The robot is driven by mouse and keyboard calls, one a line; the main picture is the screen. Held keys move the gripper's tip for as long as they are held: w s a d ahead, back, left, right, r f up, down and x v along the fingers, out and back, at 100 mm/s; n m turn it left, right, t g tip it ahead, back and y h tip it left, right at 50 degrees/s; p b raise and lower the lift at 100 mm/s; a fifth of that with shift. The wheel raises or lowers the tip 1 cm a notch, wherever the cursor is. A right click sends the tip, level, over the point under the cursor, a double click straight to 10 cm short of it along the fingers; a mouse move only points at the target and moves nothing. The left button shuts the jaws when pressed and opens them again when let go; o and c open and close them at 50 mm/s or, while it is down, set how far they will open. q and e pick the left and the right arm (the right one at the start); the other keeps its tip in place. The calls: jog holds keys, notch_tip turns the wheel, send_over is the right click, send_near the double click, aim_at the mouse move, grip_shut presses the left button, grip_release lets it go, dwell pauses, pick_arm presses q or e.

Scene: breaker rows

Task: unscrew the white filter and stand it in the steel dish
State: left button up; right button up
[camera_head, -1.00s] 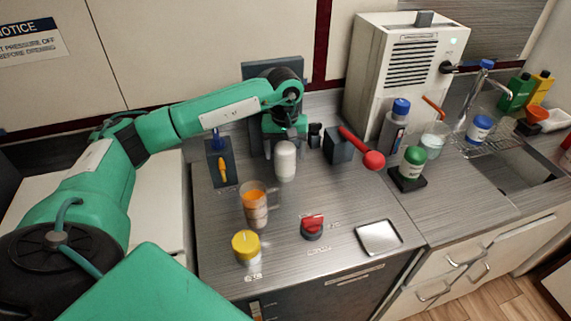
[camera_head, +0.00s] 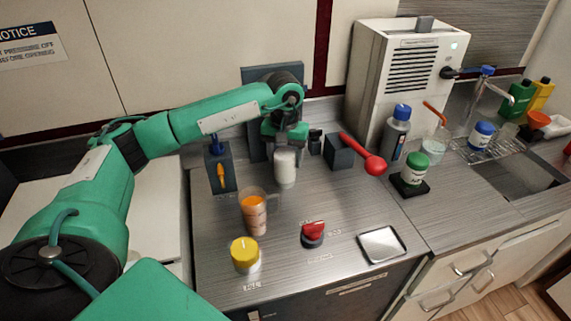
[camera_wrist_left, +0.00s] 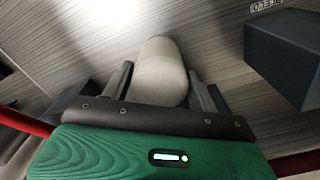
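The white filter (camera_head: 285,172) is an upright, round-topped cylinder at the back of the steel counter, in front of a dark upright panel. My left gripper (camera_head: 285,148) is over its top, pointing down. In the left wrist view the filter (camera_wrist_left: 160,72) lies between the two dark fingers (camera_wrist_left: 160,85), one close on each side. Whether they press on it is not clear. The filter's top is partly hidden by the gripper in the head view. The square steel dish (camera_head: 402,246) lies empty at the front right of the counter. My right gripper is not in view.
An orange-filled beaker (camera_head: 254,214) and a yellow-capped jar (camera_head: 244,258) stand in front of the filter. A red knob (camera_head: 312,233) sits left of the dish. A dark block (camera_head: 338,152) and red-ended handle (camera_head: 375,166) are right of the filter. Counter between filter and dish is mostly clear.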

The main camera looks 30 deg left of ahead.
pick_arm(q)
jog(key=c, duration=0.5)
jog(key=shift+o, duration=0.2)
jog(key=n, duration=1)
jog(key=shift+n, duration=0.3)
jog(key=n, duration=0.6)
jog(key=shift+n, duration=0.3)
jog(key=o, duration=0.8)
jog(key=shift+o, duration=0.2)
